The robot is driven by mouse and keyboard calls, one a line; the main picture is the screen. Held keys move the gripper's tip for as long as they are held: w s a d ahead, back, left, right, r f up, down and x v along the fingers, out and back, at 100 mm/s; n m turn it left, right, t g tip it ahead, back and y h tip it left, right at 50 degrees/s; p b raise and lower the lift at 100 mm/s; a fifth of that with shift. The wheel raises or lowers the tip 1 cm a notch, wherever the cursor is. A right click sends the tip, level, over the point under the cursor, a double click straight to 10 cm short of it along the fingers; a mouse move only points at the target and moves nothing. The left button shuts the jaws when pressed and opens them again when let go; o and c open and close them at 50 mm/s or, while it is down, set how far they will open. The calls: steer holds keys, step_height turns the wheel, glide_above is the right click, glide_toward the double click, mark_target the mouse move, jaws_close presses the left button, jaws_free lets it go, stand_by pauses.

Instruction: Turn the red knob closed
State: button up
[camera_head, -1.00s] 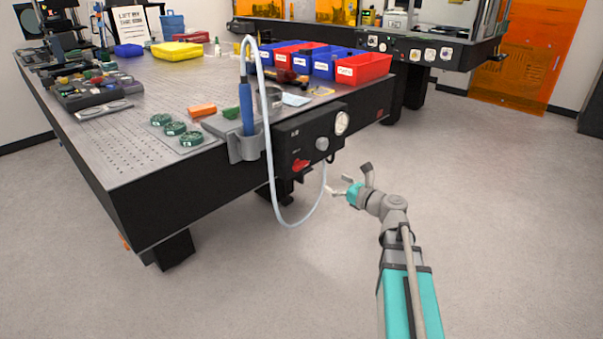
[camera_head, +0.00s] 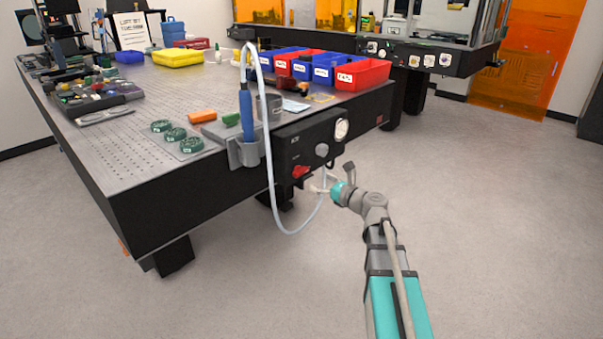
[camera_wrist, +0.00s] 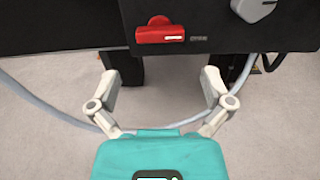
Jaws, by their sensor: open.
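The red knob (camera_head: 300,172) sits low on the front of the black control box (camera_head: 318,138) fixed to the table's edge. In the wrist view the red knob (camera_wrist: 160,33) is at the top centre, its bar lying level across the picture. My gripper (camera_head: 316,186) is close to the box, just below and to the right of the knob in the head view. In the wrist view my gripper (camera_wrist: 158,85) is open and empty, its fingers spread wide. The knob is beyond the fingertips, and they do not touch it.
A pale hose (camera_head: 276,200) loops down beside the box, and in the wrist view the hose (camera_wrist: 50,108) passes behind my fingers. A grey knob (camera_head: 321,150) and a dial gauge (camera_head: 341,129) are above the red knob. A blue-handled tool (camera_head: 246,112) stands in a holder.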

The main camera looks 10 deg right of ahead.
mark_target(303, 173)
steer(key=x, duration=0.8)
steer(key=shift+w, duration=0.1)
steer(key=c, duration=0.9)
steer(key=shift+o, duration=0.2)
